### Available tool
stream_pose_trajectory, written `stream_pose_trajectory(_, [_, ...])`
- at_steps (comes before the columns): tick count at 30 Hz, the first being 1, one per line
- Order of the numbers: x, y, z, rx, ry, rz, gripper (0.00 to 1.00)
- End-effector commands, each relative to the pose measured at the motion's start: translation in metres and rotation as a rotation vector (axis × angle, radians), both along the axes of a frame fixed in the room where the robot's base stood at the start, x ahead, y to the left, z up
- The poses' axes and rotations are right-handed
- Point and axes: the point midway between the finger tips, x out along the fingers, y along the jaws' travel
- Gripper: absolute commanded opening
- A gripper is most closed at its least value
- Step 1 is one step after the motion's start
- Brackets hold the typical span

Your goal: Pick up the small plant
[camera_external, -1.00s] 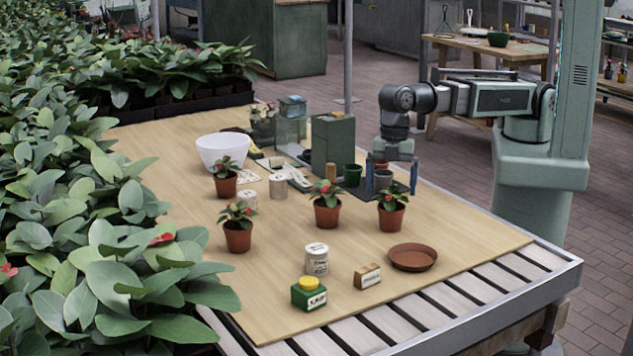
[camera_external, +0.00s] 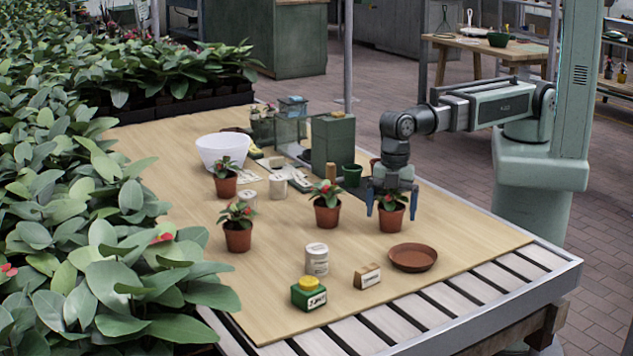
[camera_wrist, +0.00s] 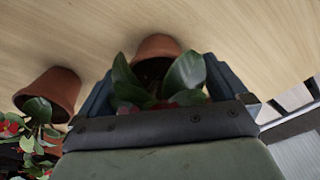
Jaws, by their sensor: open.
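Several small plants with green leaves and red flowers stand in terracotta pots on the wooden table. My gripper (camera_external: 391,211) is open above and around the rightmost small plant (camera_external: 390,222), its blue fingers to the left and right of the leaves. In the wrist view this plant's pot (camera_wrist: 157,46) and leaves show between the fingers of my gripper (camera_wrist: 160,85); part of the plant is hidden behind the gripper body. A second potted plant (camera_external: 327,213) stands to its left and also shows at the left of the wrist view (camera_wrist: 56,92). Two more plants (camera_external: 238,232) (camera_external: 225,182) stand further left.
A terracotta saucer (camera_external: 413,258), a labelled wooden block (camera_external: 367,277), a white jar (camera_external: 317,260) and a green jar with yellow lid (camera_external: 309,295) lie in front. A green box (camera_external: 333,145) and green pot (camera_external: 352,175) stand behind. Dense foliage (camera_external: 80,200) lines the left.

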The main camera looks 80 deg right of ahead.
Motion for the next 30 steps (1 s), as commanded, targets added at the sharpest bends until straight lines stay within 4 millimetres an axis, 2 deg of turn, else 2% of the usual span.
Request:
stream_pose_trajectory(5, [0.0, 0.0002, 0.0003, 0.0, 0.0, 0.0, 0.98])
stream_pose_trajectory(23, [0.0, 0.0001, 0.0006, 0.0, 0.0, 0.0, 0.41])
stream_pose_trajectory(30, [0.0001, 0.0002, 0.0013, 0.001, 0.0, 0.0, 0.41])
